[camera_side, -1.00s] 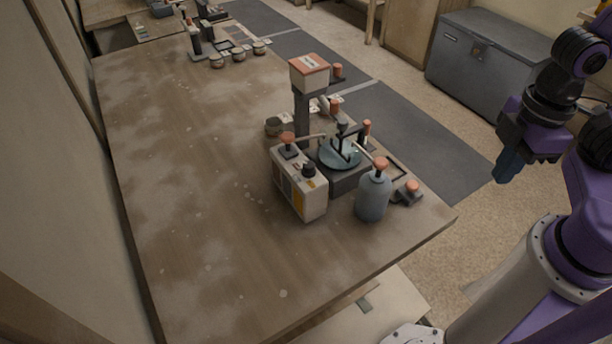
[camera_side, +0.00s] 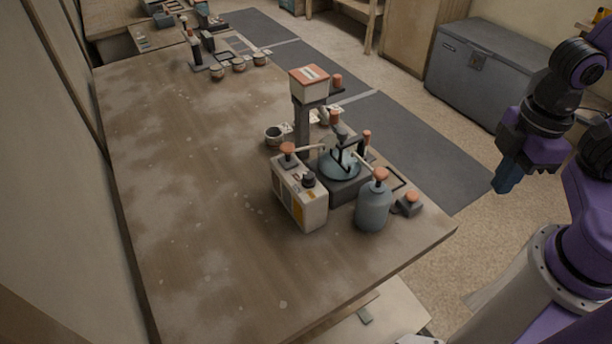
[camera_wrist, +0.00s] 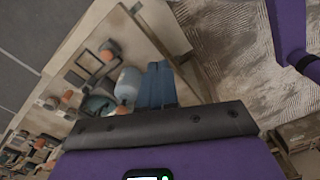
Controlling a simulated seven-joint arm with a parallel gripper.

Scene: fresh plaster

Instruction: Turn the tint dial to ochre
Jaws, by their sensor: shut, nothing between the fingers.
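A pale box (camera_side: 312,210) with a coloured strip on its side stands near the table's front right end. A black dial (camera_side: 308,181) sits on its top, beside an orange-capped knob (camera_side: 288,149). I take the black dial for the tint dial; its setting is too small to read. My gripper (camera_side: 507,180) has blue fingers and hangs off the table to the right, well apart from the box. The fingers (camera_wrist: 157,84) are shut and empty in the wrist view. I cannot make out the dial in the wrist view.
A grey-blue bottle (camera_side: 372,207) with an orange top stands right of the box. A mixing bowl (camera_side: 340,165) with handles and a column with a white head (camera_side: 309,84) stand behind it. A small cup (camera_side: 274,135) is to the left. The table's left part is clear.

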